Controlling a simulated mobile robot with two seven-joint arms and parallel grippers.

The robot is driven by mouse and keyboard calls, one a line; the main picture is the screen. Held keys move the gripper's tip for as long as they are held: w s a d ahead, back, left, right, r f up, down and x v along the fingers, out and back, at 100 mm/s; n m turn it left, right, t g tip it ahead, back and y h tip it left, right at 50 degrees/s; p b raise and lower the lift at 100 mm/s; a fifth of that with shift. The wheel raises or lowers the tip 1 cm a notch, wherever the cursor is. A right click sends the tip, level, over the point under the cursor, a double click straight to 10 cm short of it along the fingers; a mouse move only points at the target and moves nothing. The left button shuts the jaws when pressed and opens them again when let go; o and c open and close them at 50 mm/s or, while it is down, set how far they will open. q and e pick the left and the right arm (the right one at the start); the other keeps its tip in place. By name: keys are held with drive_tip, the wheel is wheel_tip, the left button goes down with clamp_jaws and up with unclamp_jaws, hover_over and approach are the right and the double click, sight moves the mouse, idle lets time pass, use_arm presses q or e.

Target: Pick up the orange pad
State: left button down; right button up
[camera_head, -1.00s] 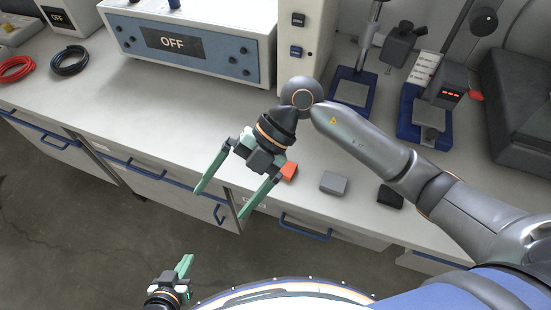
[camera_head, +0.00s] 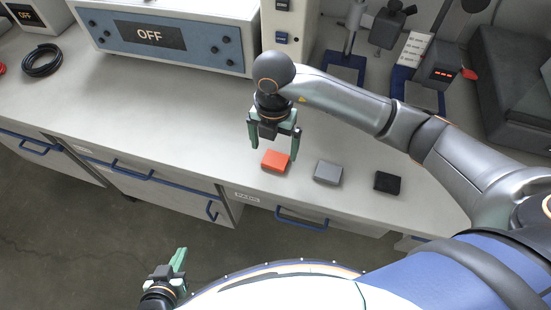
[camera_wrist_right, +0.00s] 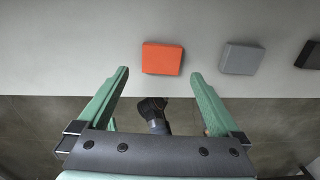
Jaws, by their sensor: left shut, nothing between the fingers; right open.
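The orange pad (camera_head: 275,161) lies flat on the bench near its front edge. In the right wrist view the orange pad (camera_wrist_right: 162,58) is just beyond the fingertips, in line with the gap between them. My right gripper (camera_head: 273,152) is open and empty, and its green fingers point down toward the pad. The same gripper (camera_wrist_right: 159,73) shows its spread fingers in the right wrist view. My left gripper (camera_head: 180,256) is shut and empty, low in the head view, in front of the bench and away from the pad.
A grey pad (camera_head: 328,172) and a black pad (camera_head: 387,182) lie in a row to the right of the orange one. An instrument box reading OFF (camera_head: 165,36) stands behind. A black cable coil (camera_head: 42,60) lies at left. The bench left of the pads is clear.

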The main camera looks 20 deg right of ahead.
sight(275, 161)
wheel_tip(275, 161, down, 5)
drive_tip(key=shift+r, duration=0.1)
drive_tip(key=c, duration=1.3)
